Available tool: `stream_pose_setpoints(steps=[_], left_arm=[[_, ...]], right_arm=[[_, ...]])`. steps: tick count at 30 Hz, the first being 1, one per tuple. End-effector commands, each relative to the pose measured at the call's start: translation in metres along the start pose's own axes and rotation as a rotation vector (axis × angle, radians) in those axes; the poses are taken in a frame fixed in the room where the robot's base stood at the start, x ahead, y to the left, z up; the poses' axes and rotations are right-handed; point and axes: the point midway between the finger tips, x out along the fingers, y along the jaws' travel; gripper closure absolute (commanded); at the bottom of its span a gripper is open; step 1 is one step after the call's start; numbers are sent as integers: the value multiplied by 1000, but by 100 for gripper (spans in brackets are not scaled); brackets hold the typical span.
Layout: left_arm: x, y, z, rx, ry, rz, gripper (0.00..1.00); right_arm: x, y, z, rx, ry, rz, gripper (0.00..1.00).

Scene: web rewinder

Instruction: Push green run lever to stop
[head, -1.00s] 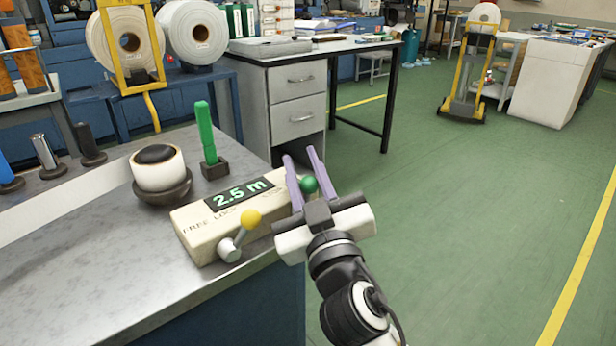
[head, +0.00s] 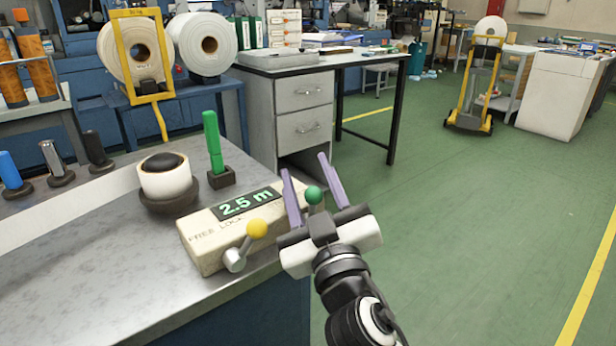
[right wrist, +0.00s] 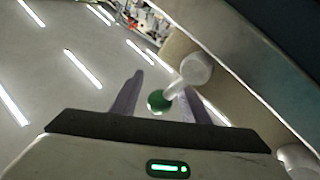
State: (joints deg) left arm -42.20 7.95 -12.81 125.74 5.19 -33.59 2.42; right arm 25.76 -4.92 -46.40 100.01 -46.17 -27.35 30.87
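The green run lever shows as a green ball knob (head: 314,195) at the right end of the cream control box (head: 208,248). The box reads "2.5 m" and stands at the table's right edge. My right gripper (head: 304,163) is open, its two purple fingers spread on either side of the green knob. In the right wrist view the green knob (right wrist: 160,101) sits on a pale arm from a round hub (right wrist: 196,68), between the fingers. I see no clear contact. Part of the lever is hidden in the head view. My left gripper is not in view.
A yellow-knobbed lever (head: 257,229) on the box's front stands close to my right gripper. A dark-cored roll (head: 164,178) and a green upright handle (head: 212,140) stand behind the box. Green floor (head: 470,240) to the right is clear.

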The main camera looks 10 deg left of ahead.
Motion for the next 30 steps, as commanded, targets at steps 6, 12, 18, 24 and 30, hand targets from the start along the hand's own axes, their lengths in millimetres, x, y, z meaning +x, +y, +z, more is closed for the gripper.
stream_pose_setpoints(steps=[6,12,18,24,30], left_arm=[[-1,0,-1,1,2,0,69],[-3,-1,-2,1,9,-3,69],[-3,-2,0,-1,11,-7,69],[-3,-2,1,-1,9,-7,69],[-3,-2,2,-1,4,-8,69]], right_arm=[[-11,0,1,1,-2,-1,58],[-48,0,1,2,-3,-1,58],[-84,0,1,2,-3,0,58],[-101,0,0,0,0,0,58],[-104,0,0,-1,0,0,58]])
